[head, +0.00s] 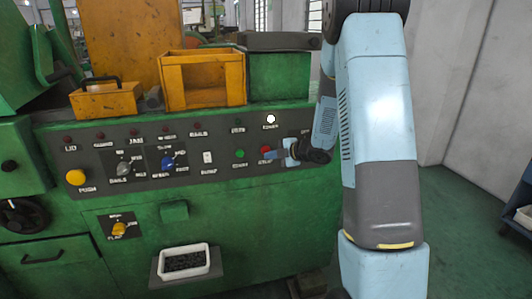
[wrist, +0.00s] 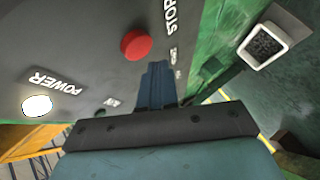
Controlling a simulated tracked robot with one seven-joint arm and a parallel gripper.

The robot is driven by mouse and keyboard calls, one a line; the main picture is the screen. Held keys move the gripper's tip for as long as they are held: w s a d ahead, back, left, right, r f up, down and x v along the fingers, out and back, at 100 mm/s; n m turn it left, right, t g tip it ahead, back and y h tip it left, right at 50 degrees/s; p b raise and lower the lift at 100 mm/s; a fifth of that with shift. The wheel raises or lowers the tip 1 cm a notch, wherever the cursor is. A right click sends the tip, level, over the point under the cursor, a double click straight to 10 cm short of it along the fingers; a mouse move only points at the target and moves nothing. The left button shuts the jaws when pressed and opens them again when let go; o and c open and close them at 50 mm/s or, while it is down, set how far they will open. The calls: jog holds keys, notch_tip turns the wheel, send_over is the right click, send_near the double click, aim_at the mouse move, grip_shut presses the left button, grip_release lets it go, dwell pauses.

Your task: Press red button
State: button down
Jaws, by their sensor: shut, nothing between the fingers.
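The red button (head: 265,150) is on the dark control panel (head: 221,170) of the green machine, near the panel's right end. In the wrist view the red button (wrist: 136,44) is round and fully visible, beside the word STOP. My gripper (head: 280,153) is shut and empty, close in front of the panel just right of the red button. In the wrist view my gripper's closed fingertips (wrist: 155,65) lie just below and right of the button, with a small gap in the picture. I cannot tell whether they touch the panel.
A green button (head: 240,154) sits left of the red one, and a lit white power lamp (head: 271,119) above. A white tray (head: 184,262) juts out lower on the machine. A yellow button (head: 76,177) is at far left. Open floor lies to the right.

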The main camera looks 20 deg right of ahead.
jog(key=shift+s, duration=2.25)
jog(key=shift+r, duration=0.1)
jog(key=s+d+r+m+h, duration=0.3)
jog(key=s+r+m+h, duration=0.25)
jog(key=r, duration=0.25)
jog(key=s+d+r+m+h, duration=0.3)
jog(key=s+r+m+h, duration=0.1)
jog(key=r+m, duration=0.4)
jog(key=s+a+r+m+g, duration=0.1)
jog(key=s+a+m, duration=0.1)
jog(key=s, duration=0.6)
jog(key=s+a+r+m+g, duration=0.1)
jog(key=s+a+m+g, duration=0.1)
jog(key=s, duration=0.6)
jog(key=s+a+r+m+g+y, duration=0.1)
jog(key=s+m, duration=0.3)
jog(key=s, duration=0.4)
jog(key=shift+s+a+r+m, duration=0.2)
jog(key=shift+a+r+m, duration=0.15)
jog(key=shift+a, duration=0.5)
